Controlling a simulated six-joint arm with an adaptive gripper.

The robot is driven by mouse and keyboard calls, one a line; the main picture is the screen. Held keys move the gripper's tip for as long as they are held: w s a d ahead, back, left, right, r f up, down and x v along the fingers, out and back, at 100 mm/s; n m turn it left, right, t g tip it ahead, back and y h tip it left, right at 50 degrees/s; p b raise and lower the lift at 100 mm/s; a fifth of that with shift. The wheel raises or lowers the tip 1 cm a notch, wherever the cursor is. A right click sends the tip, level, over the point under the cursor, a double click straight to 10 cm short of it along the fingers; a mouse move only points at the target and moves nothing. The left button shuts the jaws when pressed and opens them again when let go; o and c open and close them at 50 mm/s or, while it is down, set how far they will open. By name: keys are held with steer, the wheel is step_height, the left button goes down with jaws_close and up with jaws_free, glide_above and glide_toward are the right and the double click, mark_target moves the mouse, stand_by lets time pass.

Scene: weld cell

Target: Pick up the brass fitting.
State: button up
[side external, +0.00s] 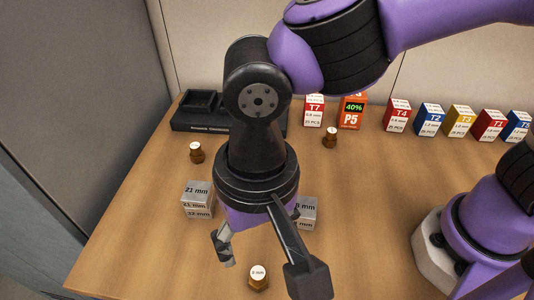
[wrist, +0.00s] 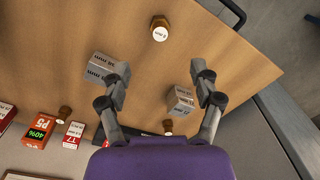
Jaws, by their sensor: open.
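Three small brass-brown fittings with white round tops stand on the wooden table. The front fitting (side external: 258,279) has a top that seems to read 8 mm, and it is at the top of the wrist view (wrist: 160,28). Another fitting (side external: 197,154) is at the back left, and a third fitting (side external: 330,138) is at the back, right of my arm. The frames do not show which one the task means. My gripper (side external: 265,263) is open and empty, with its fingers spread above the table. In the wrist view the front fitting lies beyond the fingertips, roughly centred between them.
Grey stacked blocks (side external: 198,200) labelled in mm stand left of my gripper, and more blocks (side external: 306,212) are partly hidden behind it. A black tray (side external: 189,122), an orange P5 box (side external: 351,112) and several coloured boxes (side external: 396,115) line the back. The front left table is clear.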

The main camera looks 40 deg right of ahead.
mark_target(258, 273)
step_height(258, 273, down, 10)
steer(key=shift+s+a+f, duration=0.1)
steer(key=shift+a+f, duration=0.05)
jaws_close()
stand_by(0.3)
